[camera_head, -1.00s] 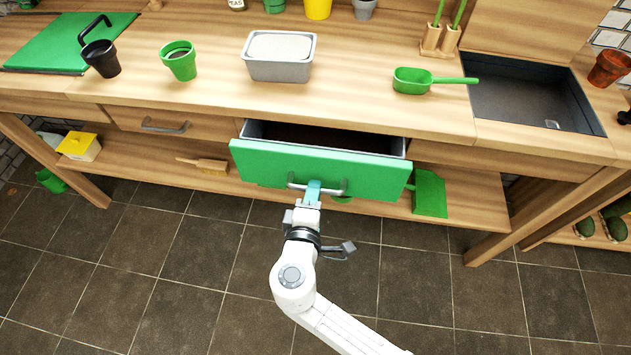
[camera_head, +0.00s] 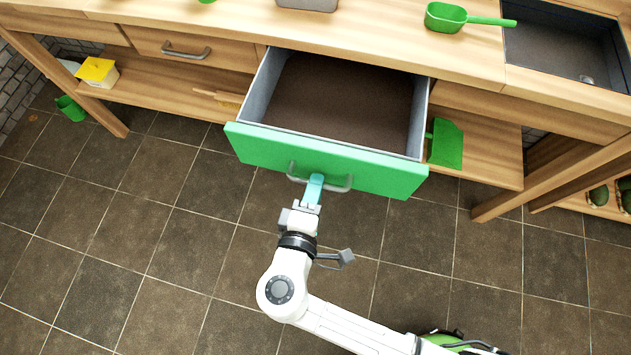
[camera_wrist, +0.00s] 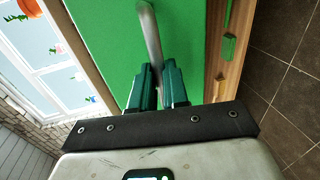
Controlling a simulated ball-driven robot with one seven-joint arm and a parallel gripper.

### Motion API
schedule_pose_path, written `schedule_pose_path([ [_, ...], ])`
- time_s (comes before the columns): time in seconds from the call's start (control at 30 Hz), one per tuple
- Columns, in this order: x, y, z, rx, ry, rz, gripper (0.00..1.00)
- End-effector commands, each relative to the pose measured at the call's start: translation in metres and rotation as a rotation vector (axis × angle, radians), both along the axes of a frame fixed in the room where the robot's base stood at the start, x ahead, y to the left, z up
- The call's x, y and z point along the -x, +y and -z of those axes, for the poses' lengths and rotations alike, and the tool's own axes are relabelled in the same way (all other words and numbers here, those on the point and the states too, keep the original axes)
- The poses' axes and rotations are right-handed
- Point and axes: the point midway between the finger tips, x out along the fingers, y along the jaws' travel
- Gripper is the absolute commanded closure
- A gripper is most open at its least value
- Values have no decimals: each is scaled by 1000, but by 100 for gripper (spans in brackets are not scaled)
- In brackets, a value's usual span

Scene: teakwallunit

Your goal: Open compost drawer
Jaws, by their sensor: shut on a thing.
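The compost drawer (camera_head: 322,165) has a green front and grey side walls, and it stands well out of the wooden bench. Dark brown soil (camera_head: 340,98) covers its bottom. A grey bar handle (camera_head: 338,187) is fixed to its front. My gripper (camera_head: 313,184) is shut on the left-middle part of this handle. In the wrist view, the teal fingers of my gripper (camera_wrist: 158,84) are on both sides of the handle (camera_wrist: 151,40), in front of the green drawer front (camera_wrist: 189,35).
A closed wooden drawer (camera_head: 190,46) is at the left. A green scoop (camera_head: 465,17) lies on the bench top beside a dark sink (camera_head: 560,45). A green dustpan (camera_head: 446,143) is on the lower shelf, right of the drawer. The tiled floor (camera_head: 150,230) in front is clear.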

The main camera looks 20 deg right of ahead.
Motion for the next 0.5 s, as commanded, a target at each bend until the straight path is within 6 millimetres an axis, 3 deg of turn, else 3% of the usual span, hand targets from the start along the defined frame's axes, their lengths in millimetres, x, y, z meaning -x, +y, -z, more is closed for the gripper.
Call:
schedule_pose_path([
  [0.1,0,0,1,-1,2,-1,100],
  [0.13,0,0,1,-1,2,-1,83],
  [0.37,0,0,1,-1,1,-1,61],
  [0.5,0,0,0,-1,1,-1,61],
])
